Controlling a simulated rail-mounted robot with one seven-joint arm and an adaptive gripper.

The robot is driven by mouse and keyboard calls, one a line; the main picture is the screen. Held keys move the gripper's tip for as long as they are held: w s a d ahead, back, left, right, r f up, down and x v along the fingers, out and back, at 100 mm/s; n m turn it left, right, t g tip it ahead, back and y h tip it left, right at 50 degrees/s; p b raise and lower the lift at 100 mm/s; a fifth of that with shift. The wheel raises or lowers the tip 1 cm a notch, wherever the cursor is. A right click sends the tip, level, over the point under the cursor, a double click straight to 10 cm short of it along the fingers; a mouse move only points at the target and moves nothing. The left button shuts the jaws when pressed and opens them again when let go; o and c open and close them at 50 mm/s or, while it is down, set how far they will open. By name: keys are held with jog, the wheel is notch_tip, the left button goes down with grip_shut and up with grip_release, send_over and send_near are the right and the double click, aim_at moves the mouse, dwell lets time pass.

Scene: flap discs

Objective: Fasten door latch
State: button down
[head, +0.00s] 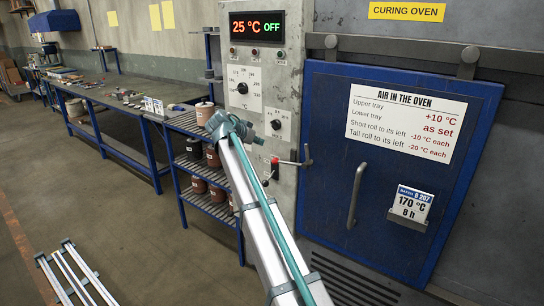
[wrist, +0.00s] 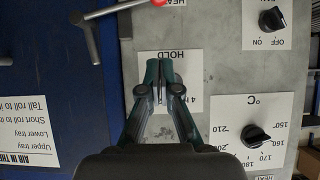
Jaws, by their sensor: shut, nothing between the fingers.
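The blue oven door (head: 330,200) hangs from a rail at the right and looks closed against the grey control panel. The metal latch (head: 307,155) is at the door's left edge. Its thin bar runs left over the panel to a red end (head: 275,160). In the wrist view the latch (wrist: 85,38) is at upper left, its red end (wrist: 160,2) cut by the top edge. My gripper (wrist: 158,68) is shut and empty in front of the HOLD label, apart from the latch.
The panel carries a 25 °C OFF display (head: 257,27) and a temperature dial (head: 242,88); in the wrist view the dial (wrist: 257,137) is right of my gripper. The door has a vertical handle (head: 356,195). A shelf rack (head: 183,124) with pots stands left of the panel.

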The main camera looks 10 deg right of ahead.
jog(key=s+a+f+p+x, duration=0.1)
jog(key=p+x, duration=0.4)
jog(key=x, duration=0.7)
jog(key=shift+w+d+f, duration=0.15)
jog(key=shift+f, duration=0.85)
